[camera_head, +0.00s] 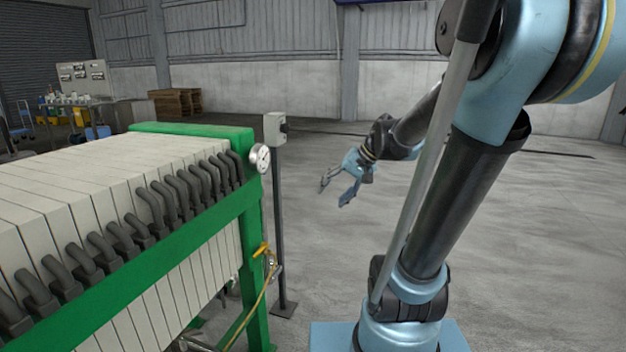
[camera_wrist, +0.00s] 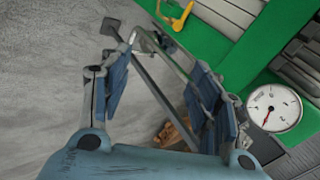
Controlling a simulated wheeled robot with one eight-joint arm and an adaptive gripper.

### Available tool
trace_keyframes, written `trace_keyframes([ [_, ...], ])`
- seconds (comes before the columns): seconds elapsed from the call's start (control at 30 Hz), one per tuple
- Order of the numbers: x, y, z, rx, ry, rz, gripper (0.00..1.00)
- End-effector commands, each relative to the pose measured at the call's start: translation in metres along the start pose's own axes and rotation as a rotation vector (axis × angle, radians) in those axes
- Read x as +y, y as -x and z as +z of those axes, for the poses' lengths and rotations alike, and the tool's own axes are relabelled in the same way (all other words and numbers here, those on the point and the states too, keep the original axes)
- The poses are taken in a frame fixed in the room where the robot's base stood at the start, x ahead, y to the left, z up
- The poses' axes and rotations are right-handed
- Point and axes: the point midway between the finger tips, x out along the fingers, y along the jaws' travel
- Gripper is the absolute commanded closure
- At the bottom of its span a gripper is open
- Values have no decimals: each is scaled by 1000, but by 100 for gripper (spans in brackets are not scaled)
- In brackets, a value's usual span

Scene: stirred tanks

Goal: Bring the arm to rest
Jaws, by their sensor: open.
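My gripper (camera_head: 335,190) is in the middle of the head view, at the end of my blue and black arm. It hangs in the air to the right of the green-framed filter press, apart from it. Its fingers are spread and empty. In the wrist view my gripper (camera_wrist: 160,95) shows two blue-padded fingers set wide apart, with nothing held between them. Grey floor and a grey post show beyond the fingers.
The green-framed press (camera_head: 245,165) with pale plates and black hoses fills the left. A dial gauge (camera_head: 260,158) sits on its end, also large in the wrist view (camera_wrist: 274,108). Open floor (camera_head: 530,230) lies right.

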Motion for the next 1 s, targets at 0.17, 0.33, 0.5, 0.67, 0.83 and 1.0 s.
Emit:
trace_keyframes([
  [0.17,36,2,47,-11,42,135,43],
  [0.33,74,4,87,-20,82,266,43],
  [0.5,114,6,123,-28,121,396,43],
  [0.67,147,9,150,-35,153,504,43],
  [0.83,169,12,164,-38,173,572,43],
  [1.0,175,13,168,-39,179,593,43],
])
